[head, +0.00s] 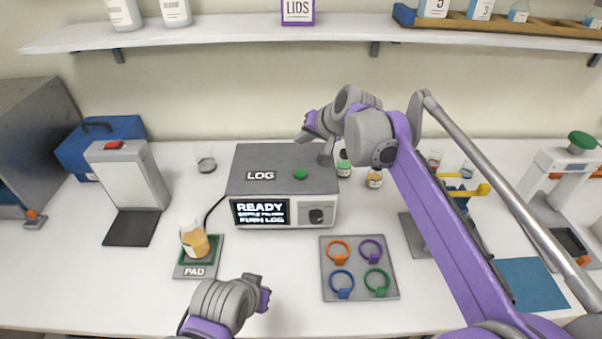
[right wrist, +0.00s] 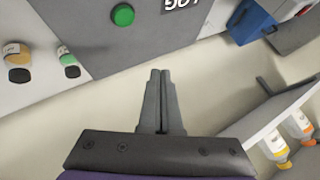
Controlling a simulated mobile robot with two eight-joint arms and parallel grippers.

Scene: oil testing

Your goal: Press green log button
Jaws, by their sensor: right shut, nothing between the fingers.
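The green log button (head: 300,174) sits on top of the grey LOG box (head: 258,160), right of the white LOG label. It also shows in the right wrist view (right wrist: 122,15), above and left of my fingertips. My right gripper (head: 326,157) is over the back right of the box, behind and right of the button. In the right wrist view its fingers (right wrist: 160,73) are together and empty, apart from the button. My left gripper (head: 262,292) is low at the front, with its fingers not clearly visible. The box's screen (head: 261,212) reads READY and PUSH LOG.
A jar of amber liquid (head: 195,242) stands on the PAD (head: 222,262) left of the box. A grey board (head: 330,285) with coloured rings lies in front right. Small bottles (head: 375,178) stand right of the box. A shelf (head: 230,34) spans the wall behind.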

